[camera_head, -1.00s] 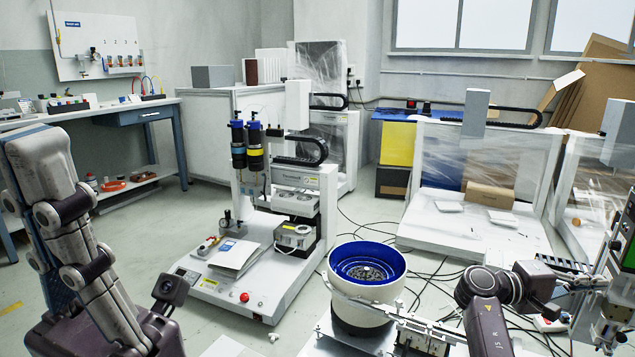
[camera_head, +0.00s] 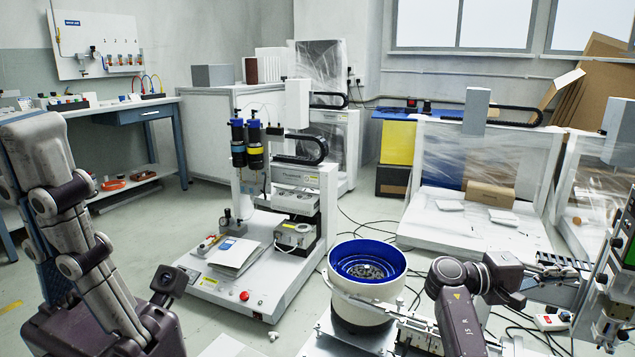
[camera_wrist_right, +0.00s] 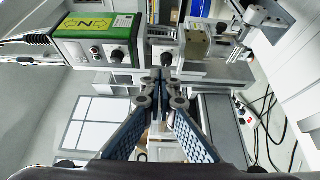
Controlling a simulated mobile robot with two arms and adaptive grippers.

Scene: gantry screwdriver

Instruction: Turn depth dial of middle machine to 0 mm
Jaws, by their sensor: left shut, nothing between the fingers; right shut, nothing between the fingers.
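A machine with a green-framed display (camera_head: 628,245) stands at the right edge of the head view. My left gripper (camera_head: 28,140) is shut, raised at the left, far from the machines.
A machine with two dark bottles (camera_head: 246,145) stands left of centre. A blue-lined bowl feeder (camera_head: 367,270) stands in front, left of my right arm. Plastic-wrapped machines (camera_head: 480,165) stand behind. Cables lie on the floor. A workbench (camera_head: 130,112) is at the back left.

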